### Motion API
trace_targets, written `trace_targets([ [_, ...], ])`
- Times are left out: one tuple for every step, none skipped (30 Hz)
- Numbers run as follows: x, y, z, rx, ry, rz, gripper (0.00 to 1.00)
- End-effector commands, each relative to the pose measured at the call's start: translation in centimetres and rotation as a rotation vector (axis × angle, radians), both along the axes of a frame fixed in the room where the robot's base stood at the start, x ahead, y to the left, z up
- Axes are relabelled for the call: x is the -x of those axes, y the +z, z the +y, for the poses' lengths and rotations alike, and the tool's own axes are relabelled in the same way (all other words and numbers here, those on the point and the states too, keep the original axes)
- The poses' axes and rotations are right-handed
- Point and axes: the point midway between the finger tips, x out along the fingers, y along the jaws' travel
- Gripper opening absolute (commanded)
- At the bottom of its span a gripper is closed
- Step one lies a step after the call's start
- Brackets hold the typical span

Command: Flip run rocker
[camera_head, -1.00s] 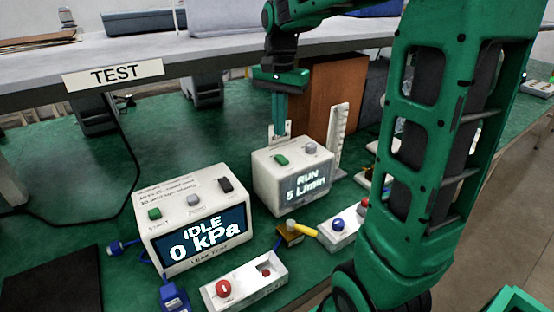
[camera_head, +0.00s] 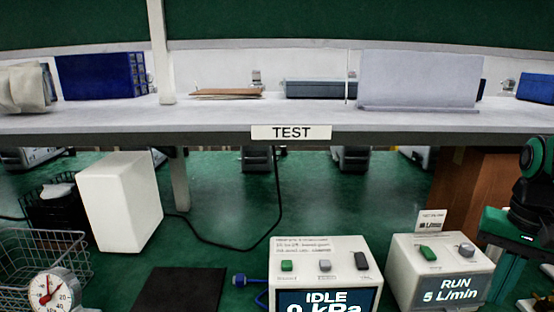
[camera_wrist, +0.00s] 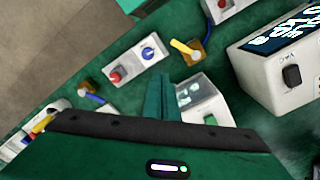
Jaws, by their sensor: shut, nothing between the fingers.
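The smaller white box with a lit "RUN 5 L/min" display (camera_head: 455,288) stands at the lower right in the head view. On its top are a green rocker (camera_head: 428,253) and a grey knob (camera_head: 467,250). My gripper (camera_head: 496,292) is at the right edge there, just right of this box, with its fingers shut and pointing down. In the wrist view the shut, empty fingers (camera_wrist: 160,98) overlap the picture of the box (camera_wrist: 196,102), which is partly hidden behind my gripper. I cannot tell whether they touch it.
The larger white box (camera_head: 325,262) reads "IDLE 0 kPa", with green, grey and black controls on top. A shelf edge labelled TEST (camera_head: 291,132) runs above the bench. A red-and-blue-button box (camera_wrist: 135,62) and yellow-handled valve (camera_wrist: 187,48) lie nearby.

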Motion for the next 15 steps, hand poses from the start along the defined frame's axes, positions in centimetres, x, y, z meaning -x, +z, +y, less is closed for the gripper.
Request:
trace_targets([
  [2.2, -0.9, 0.0, -0.004, 0.033, -0.002, 0.00],
  [3.2, -1.4, 0.0, -0.005, 0.055, -0.001, 0.00],
  [4.4, -2.0, 0.1, -0.009, 0.082, -0.002, 0.00],
  [5.2, -2.4, 0.1, -0.011, 0.100, -0.001, 0.00],
  [5.9, -2.8, 0.2, -0.012, 0.116, 0.000, 0.00],
  [6.7, -3.2, 0.2, -0.014, 0.134, 0.000, 0.00],
  [7.1, -3.5, 0.3, -0.015, 0.144, -0.001, 0.00],
  [7.4, -3.7, 0.3, -0.016, 0.153, -0.001, 0.00],
  [7.8, -3.9, 0.4, -0.018, 0.162, -0.001, 0.00],
  [8.0, -4.0, 0.4, -0.018, 0.167, -0.001, 0.00],
  [8.1, -4.0, 0.4, -0.018, 0.170, -0.001, 0.00],
  [8.1, -4.1, 0.4, -0.018, 0.172, -0.001, 0.00],
  [8.1, -4.1, 0.4, -0.018, 0.173, -0.001, 0.00],
  [8.1, -4.1, 0.4, -0.018, 0.173, -0.001, 0.00],
  [8.1, -4.1, 0.4, -0.019, 0.173, 0.000, 0.00],
])
